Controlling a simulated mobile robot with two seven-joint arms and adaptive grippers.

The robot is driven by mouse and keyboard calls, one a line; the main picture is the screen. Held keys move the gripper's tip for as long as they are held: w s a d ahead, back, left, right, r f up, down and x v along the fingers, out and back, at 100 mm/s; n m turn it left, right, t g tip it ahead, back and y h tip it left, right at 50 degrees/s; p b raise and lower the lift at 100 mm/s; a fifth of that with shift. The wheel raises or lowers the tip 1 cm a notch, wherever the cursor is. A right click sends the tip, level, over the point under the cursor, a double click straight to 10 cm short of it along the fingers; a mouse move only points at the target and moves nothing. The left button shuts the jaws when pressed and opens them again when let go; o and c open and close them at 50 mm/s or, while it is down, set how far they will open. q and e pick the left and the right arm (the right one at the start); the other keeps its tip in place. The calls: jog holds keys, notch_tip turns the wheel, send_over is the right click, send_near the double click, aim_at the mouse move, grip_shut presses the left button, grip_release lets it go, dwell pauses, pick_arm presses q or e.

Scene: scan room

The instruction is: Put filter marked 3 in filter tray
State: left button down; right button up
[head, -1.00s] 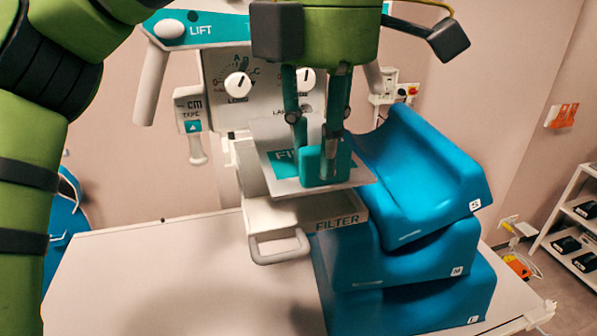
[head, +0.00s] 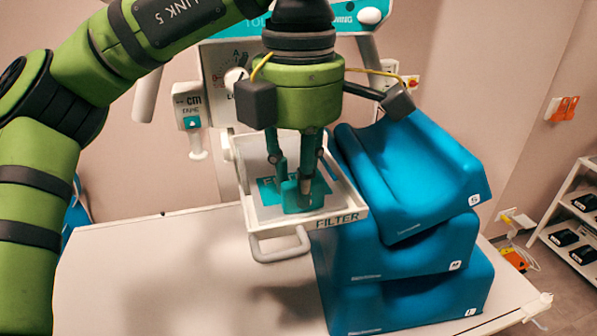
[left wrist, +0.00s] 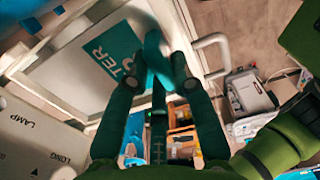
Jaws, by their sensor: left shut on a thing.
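The filter is a thin grey plate with a teal label (head: 268,190) and a teal grip block (head: 303,203). It lies within the rim of the white filter tray (head: 340,218), in the middle of the head view. Whether it rests on the tray floor I cannot tell. My left gripper (head: 298,178) points down and is shut on the grip block. In the left wrist view, its fingers (left wrist: 160,72) are close together at the filter label (left wrist: 117,57). No number on the filter is readable. My right gripper is not in view.
The tray's handle (head: 280,246) sticks out over the white table (head: 170,270). Stacked blue cushions (head: 420,180) stand close to the tray's right. The machine's dial panel (head: 225,75) rises behind. The table's left part is clear.

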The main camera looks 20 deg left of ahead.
pick_arm(q)
jog(key=c, duration=1.1)
grip_release()
jog(key=shift+o, duration=0.2)
jog(key=shift+r+p, duration=0.3)
notch_tip(320, 180, up, 12)
jog(key=shift+f+p, duration=0.2)
jog(key=shift+p, duration=0.2)
